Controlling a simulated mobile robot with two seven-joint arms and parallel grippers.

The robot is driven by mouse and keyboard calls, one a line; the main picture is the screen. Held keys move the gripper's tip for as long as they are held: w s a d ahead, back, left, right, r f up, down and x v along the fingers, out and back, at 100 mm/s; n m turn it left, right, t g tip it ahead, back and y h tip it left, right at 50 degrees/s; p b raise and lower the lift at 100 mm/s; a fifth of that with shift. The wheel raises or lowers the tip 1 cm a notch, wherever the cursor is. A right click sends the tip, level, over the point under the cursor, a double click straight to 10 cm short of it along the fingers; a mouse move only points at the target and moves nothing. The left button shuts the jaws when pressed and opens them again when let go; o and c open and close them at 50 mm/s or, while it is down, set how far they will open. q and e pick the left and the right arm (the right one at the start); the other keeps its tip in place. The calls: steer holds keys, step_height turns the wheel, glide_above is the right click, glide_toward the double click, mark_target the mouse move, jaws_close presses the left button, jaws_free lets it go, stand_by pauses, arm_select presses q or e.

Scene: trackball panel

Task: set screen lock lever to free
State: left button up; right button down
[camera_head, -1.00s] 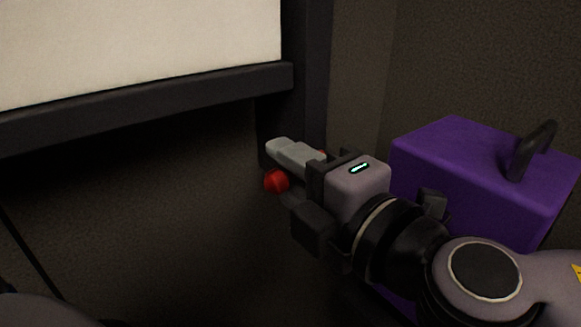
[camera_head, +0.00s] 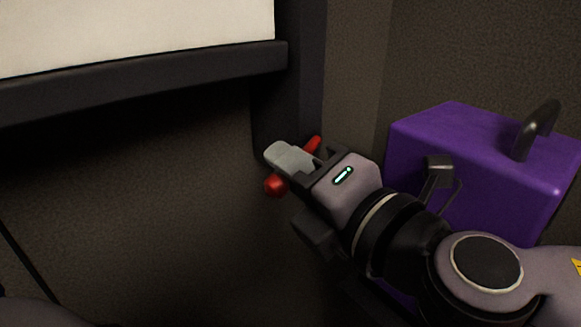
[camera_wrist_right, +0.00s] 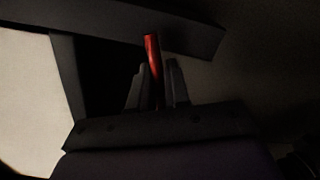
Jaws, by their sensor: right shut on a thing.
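The screen lock lever is red. In the head view its round red knob (camera_head: 276,185) shows at the lower left of my right gripper (camera_head: 292,160), and a red bar end shows just above and right of the fingers. In the right wrist view the red lever (camera_wrist_right: 152,62) stands between the two fingers (camera_wrist_right: 157,85) of my right gripper, which is shut on it. Part of the lever is hidden by the fingers. No label for its positions is readable. My left gripper is not in view.
A pale screen (camera_head: 130,35) in a dark frame (camera_head: 150,78) fills the upper left. A purple case (camera_head: 450,150) with a dark handle (camera_head: 538,130) stands to the right, close to my right wrist. The area below the frame is dark and looks clear.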

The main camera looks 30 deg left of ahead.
steer(key=shift+s+f+n, duration=0.25)
steer(key=shift+f+n, duration=0.3)
steer(key=shift+n, duration=0.15)
steer(key=c, duration=1.2)
jaws_free()
steer(key=shift+a+r, duration=0.1)
steer(key=shift+w, duration=0.1)
steer(key=shift+d, duration=0.3)
steer(key=shift+b+v, duration=0.65)
steer(key=shift+v, duration=2.75)
steer(key=shift+a, duration=0.1)
